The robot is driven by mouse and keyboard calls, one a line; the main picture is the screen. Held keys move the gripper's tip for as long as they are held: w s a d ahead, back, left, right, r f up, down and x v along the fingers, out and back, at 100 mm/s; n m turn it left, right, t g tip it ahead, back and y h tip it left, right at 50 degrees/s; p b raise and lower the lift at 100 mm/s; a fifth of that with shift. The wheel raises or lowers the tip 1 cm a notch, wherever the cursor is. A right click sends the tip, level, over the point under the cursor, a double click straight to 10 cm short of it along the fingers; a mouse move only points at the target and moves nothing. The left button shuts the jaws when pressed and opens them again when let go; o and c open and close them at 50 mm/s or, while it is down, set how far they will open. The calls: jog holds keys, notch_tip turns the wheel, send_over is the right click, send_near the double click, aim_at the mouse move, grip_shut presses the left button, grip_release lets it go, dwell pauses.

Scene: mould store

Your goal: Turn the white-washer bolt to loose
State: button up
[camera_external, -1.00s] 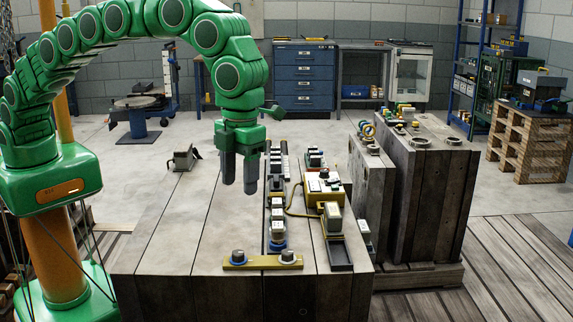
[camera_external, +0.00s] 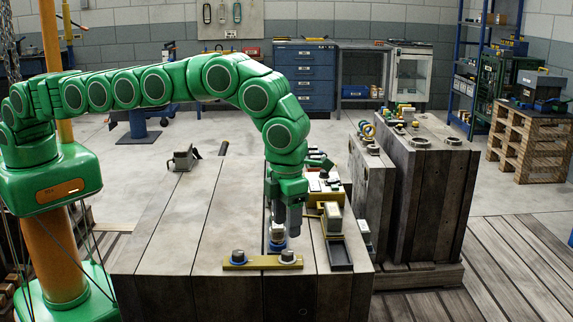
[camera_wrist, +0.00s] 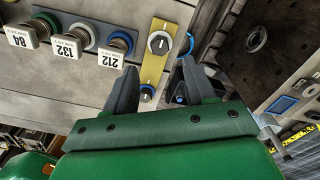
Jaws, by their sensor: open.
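The white-washer bolt (camera_external: 288,255) sits at the right end of a brass plate (camera_external: 262,263) near the front edge of the wooden block. In the wrist view, its dark slotted head (camera_wrist: 159,43) has a pale ring around it. My gripper (camera_external: 286,232) points down above and slightly behind the plate. In the wrist view my gripper (camera_wrist: 160,68) has its fingers apart and empty, the white-washer bolt beyond the fingertips and apart from them.
A row of tagged pieces marked 212 (camera_wrist: 114,56), 132 (camera_wrist: 68,47) and 84 (camera_wrist: 21,36) stands close to the plate. A dark tray (camera_external: 340,256) lies right of the plate. The block's left top (camera_external: 190,220) is largely clear.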

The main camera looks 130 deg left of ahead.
aim_at(287, 252)
jog(key=shift+f, duration=3.75)
grip_shut()
